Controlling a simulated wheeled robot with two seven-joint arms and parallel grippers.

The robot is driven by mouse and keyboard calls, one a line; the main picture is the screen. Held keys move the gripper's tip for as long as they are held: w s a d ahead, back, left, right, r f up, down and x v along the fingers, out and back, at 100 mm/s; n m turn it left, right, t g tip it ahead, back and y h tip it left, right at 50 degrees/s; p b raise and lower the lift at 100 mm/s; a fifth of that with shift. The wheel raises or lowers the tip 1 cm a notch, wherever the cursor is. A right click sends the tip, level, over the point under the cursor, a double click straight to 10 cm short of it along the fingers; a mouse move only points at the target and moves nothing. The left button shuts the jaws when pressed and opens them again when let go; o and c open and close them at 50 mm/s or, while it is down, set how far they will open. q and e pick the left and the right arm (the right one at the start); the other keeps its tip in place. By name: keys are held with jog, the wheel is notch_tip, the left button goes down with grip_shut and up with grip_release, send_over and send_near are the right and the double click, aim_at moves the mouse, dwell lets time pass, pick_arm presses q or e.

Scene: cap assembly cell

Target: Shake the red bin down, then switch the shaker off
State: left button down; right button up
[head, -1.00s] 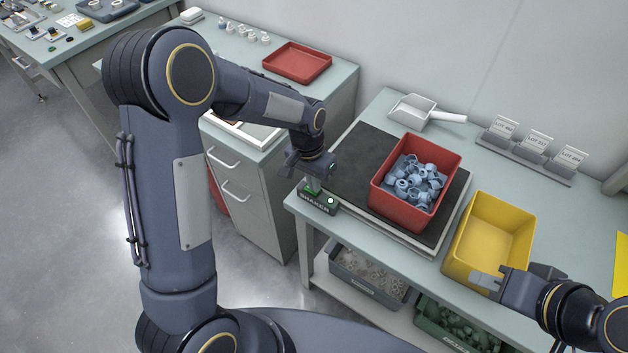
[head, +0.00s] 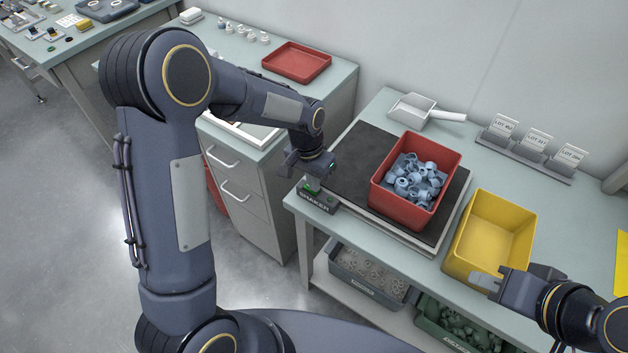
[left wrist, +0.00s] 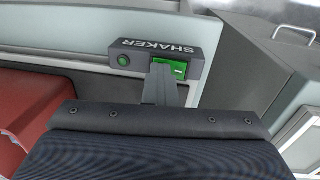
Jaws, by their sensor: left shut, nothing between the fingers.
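The red bin (head: 404,212) stands upright on the dark plate of the shaker (head: 352,168), holding a heap of blue-grey fittings (head: 416,182). The shaker's control box (head: 318,201) sits at the plate's front left corner. In the left wrist view the box (left wrist: 150,50) shows a green switch (left wrist: 175,68) and a round green lamp (left wrist: 123,60) that looks unlit. My left gripper (head: 314,184) is shut and empty, its fingertips (left wrist: 163,72) at the switch, partly covering it; contact is unclear. My right gripper (head: 483,282) is by the yellow bin's near wall; its opening is unclear.
The yellow bin (head: 489,236) is empty, right of the shaker. A white scoop (head: 420,112) and a lot-card rack (head: 530,152) stand behind. A red tray (head: 297,62) lies on the left bench. Grey (head: 367,279) and green (head: 450,327) crates sit on the shelf below.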

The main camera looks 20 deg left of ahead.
pick_arm(q)
jog(key=shift+a+f, duration=0.4)
jog(key=shift+a, duration=0.2)
jog(key=shift+r, duration=0.3)
notch_tip(320, 180, up, 5)
jog(key=p, duration=0.4)
jog(key=shift+w+d, duration=0.1)
jog(key=shift+w, duration=0.05)
jog(key=shift+r+b, duration=0.45)
jog(key=shift+r, duration=0.15)
notch_tip(320, 180, up, 8)
jog(key=shift+w+a, duration=0.15)
jog(key=shift+a, duration=0.05)
